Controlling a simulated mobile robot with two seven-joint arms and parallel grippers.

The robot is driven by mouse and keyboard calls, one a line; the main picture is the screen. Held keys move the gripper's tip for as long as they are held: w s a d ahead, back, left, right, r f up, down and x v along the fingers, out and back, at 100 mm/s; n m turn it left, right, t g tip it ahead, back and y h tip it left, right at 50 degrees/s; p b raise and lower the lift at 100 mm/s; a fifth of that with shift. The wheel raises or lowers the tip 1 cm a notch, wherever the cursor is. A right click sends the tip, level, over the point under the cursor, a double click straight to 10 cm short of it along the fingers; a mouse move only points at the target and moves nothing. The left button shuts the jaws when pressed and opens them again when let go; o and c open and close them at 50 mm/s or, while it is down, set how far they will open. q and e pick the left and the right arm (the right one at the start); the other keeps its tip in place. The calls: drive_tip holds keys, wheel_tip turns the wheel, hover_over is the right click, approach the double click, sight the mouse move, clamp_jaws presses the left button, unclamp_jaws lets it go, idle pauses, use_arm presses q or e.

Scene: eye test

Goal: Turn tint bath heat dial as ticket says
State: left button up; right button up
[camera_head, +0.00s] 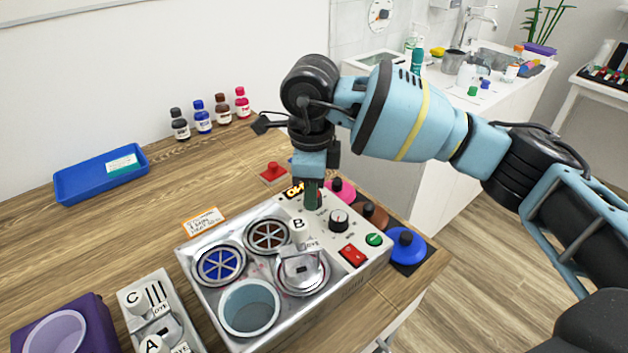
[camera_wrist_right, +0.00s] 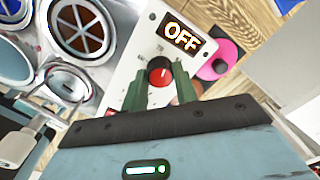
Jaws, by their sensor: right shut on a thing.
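The tint bath (camera_head: 355,262) is a metal box on the wooden table, with round wells and a pale control panel. My right gripper (camera_head: 312,195) points down at the panel's far end. In the right wrist view its green fingers (camera_wrist_right: 160,88) are shut around a dial with a red top (camera_wrist_right: 159,72); the head view hides this dial. A lit display (camera_wrist_right: 183,39) beside it reads OFF. A second dial (camera_head: 339,220), black with a pale top, stands free on the panel. The ticket (camera_head: 203,221), white with an orange border, lies behind the bath; its writing is too small to read. My left gripper is not in view.
Pink (camera_head: 341,190) and blue (camera_head: 407,247) lids lie along the right edge. A blue tray (camera_head: 80,185) and several bottles stand behind.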

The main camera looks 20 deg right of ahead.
drive_tip(key=m+p, duration=0.1)
drive_tip(key=m, duration=0.1)
drive_tip(key=shift+r+m+p, duration=0.3)
drive_tip(key=shift+m+p, duration=0.1)
drive_tip(key=m+p, duration=0.2)
drive_tip(key=m, duration=0.1)
drive_tip(key=shift+w+r+m, duration=0.1)
drive_tip(key=shift+m, duration=0.2)
drive_tip(key=m+p, duration=0.4)
drive_tip(key=m, duration=0.1)
drive_tip(key=shift+m+p, duration=0.35)
drive_tip(key=shift+m, duration=0.85)
drive_tip(key=shift+w+d+m, duration=0.1)
drive_tip(key=shift+m, duration=0.7)
drive_tip(key=shift+f+m, duration=0.25)
drive_tip(key=shift+m, duration=0.55)
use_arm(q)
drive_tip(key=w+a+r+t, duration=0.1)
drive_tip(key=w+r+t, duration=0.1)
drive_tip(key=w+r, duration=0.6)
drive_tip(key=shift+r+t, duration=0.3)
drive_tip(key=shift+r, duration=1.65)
use_arm(e)
drive_tip(key=shift+m+g, duration=0.3)
drive_tip(key=shift+m, duration=1.2)
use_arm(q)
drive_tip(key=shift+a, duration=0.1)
